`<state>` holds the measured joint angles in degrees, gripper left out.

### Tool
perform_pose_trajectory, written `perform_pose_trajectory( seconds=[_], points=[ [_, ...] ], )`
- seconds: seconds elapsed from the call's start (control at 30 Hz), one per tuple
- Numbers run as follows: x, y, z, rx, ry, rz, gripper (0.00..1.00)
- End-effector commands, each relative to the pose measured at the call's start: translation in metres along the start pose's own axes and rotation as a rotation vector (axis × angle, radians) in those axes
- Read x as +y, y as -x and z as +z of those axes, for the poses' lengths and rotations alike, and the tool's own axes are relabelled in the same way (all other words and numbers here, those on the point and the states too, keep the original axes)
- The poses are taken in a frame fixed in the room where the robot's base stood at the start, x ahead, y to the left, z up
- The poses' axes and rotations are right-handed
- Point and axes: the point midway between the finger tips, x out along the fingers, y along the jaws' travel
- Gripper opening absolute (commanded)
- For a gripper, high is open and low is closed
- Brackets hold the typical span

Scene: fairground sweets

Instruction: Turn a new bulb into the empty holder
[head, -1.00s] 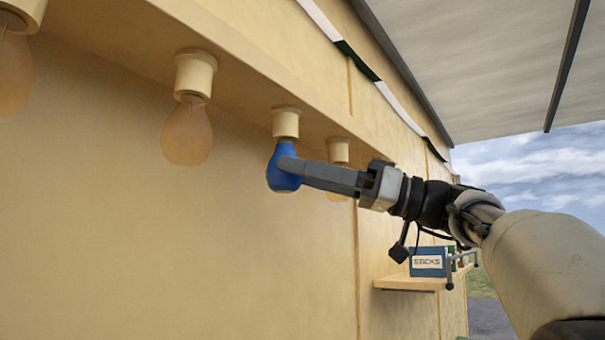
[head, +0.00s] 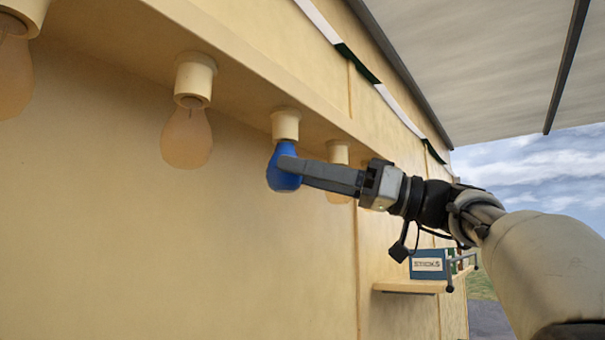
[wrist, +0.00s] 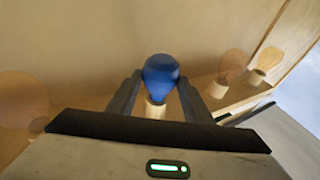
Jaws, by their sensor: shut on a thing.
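A blue bulb (head: 283,170) sits directly below a cream holder (head: 285,124) under the ledge in the head view. Its top meets the holder's mouth; how deep it sits cannot be told. My gripper (head: 300,172) is shut on the blue bulb from the right, its arm reaching in level. In the wrist view, the blue bulb (wrist: 160,75) stands between my two dark fingers, with the cream holder (wrist: 155,108) in line behind it.
Clear amber bulbs hang in holders along the ledge, one to the left (head: 187,138) and one just behind my fingers (head: 338,190). A shelf (head: 415,286) with a blue box labelled STICKS (head: 428,264) is lower right. The wall below the bulbs is bare.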

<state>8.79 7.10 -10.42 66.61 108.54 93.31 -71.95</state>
Motion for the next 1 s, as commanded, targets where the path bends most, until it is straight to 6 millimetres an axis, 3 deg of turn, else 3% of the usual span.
perform_pose_trajectory(
  seconds=[0.33,1.0],
  points=[
    [-0.002,0.000,0.003,-0.001,0.009,0.023,0.33],
    [-0.010,-0.004,0.005,-0.001,0.088,0.307,0.33]
  ],
)
